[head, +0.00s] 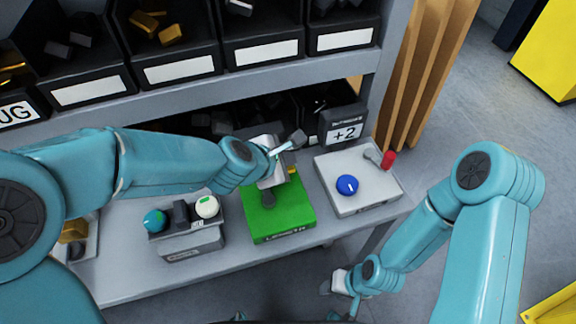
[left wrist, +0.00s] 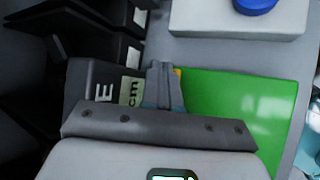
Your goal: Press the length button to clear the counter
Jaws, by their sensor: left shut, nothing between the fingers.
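In the left wrist view, the shut fingers (left wrist: 164,85) lie across the left edge of the green top (left wrist: 240,110). A small yellow part (left wrist: 178,71) shows beside the fingertips, mostly hidden. A dark display marked "cm" (left wrist: 130,92) stands next to it. My right gripper (head: 338,284) hangs low in front of the bench; its jaws are unclear.
A white box (head: 345,207) with a blue button (head: 347,185) and red-tipped lever (head: 388,160) stands right of the green box. A "+2" display (head: 344,131) stands behind. A grey box (head: 190,241) with round knobs is left. Black bins (head: 180,68) line the shelf above.

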